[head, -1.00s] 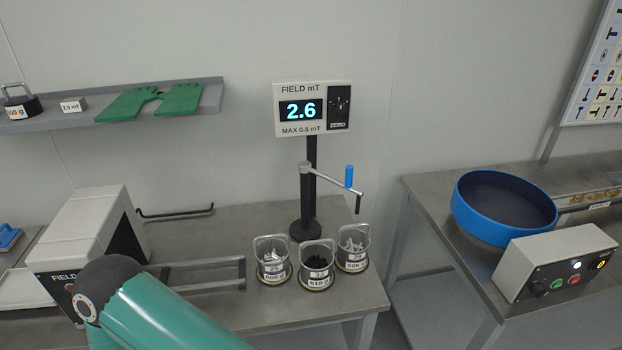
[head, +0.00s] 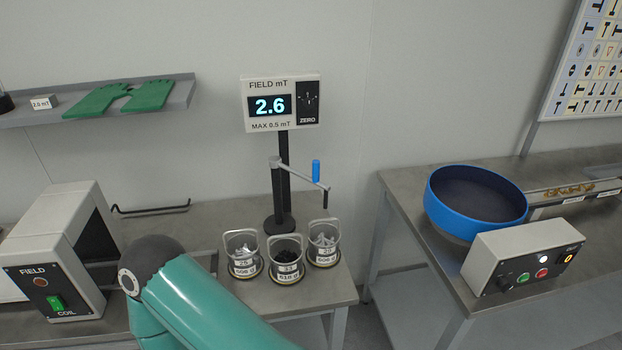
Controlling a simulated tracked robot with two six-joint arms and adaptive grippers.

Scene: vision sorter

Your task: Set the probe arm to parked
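The probe arm (head: 302,174) is a grey bar on a black post with a round base, on the left bench. It reaches out to the right and has a blue upright handle (head: 316,171) and a dark tip hanging at its end. A teal link of my own arm crosses the bottom of the head view. Neither of my grippers is in view.
Three labelled cups (head: 285,260) of small parts stand in front of the post. A box marked FIELD COIL (head: 52,290) with a green switch stands at left. On the right bench are a blue bowl (head: 474,214) and a control box (head: 520,262).

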